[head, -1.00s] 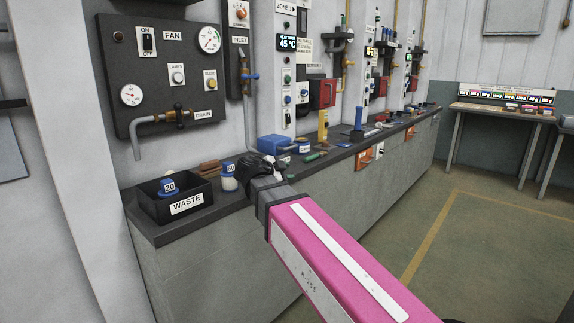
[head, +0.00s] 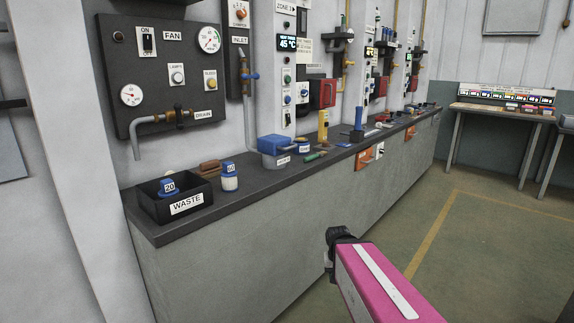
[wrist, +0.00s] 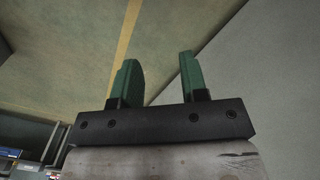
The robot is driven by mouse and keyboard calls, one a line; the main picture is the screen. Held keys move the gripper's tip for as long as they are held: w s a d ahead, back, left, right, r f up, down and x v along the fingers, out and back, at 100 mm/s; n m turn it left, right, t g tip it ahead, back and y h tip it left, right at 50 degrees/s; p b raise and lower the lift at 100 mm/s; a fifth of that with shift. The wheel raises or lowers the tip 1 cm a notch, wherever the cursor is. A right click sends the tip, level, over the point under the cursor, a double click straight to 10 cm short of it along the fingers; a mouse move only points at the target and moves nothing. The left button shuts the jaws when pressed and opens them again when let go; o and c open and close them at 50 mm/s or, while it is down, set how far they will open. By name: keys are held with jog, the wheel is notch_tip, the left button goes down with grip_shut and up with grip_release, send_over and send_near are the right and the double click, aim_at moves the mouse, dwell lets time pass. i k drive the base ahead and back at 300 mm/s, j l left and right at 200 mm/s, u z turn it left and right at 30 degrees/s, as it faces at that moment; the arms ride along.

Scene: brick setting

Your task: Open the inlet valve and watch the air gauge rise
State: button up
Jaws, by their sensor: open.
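The inlet valve (head: 250,76) has a blue handle on a pipe under the INLET label (head: 240,40), on the wall left of centre in the head view. A round white gauge (head: 209,39) sits at the top right of the dark FAN panel. A second gauge (head: 130,95) sits at its lower left. I cannot tell which is the air gauge, and the dials are too small to read. My gripper (wrist: 158,72) is open and empty, its two green fingers apart over the floor. It is in front of the bench, well away from the valve.
The long dark bench top (head: 245,190) runs below the panels. A black WASTE bin (head: 187,205), a blue-lidded jar (head: 229,177) and a blue-lidded container (head: 277,150) stand on it. A brass DRAIN valve (head: 178,114) is on the FAN panel. The floor (head: 480,225) at right is clear.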

aim_at(244, 77)
jog(key=i+l, duration=0.3)
jog(key=l, duration=0.2)
jog(key=i+l, duration=0.3)
jog(key=l, duration=0.2)
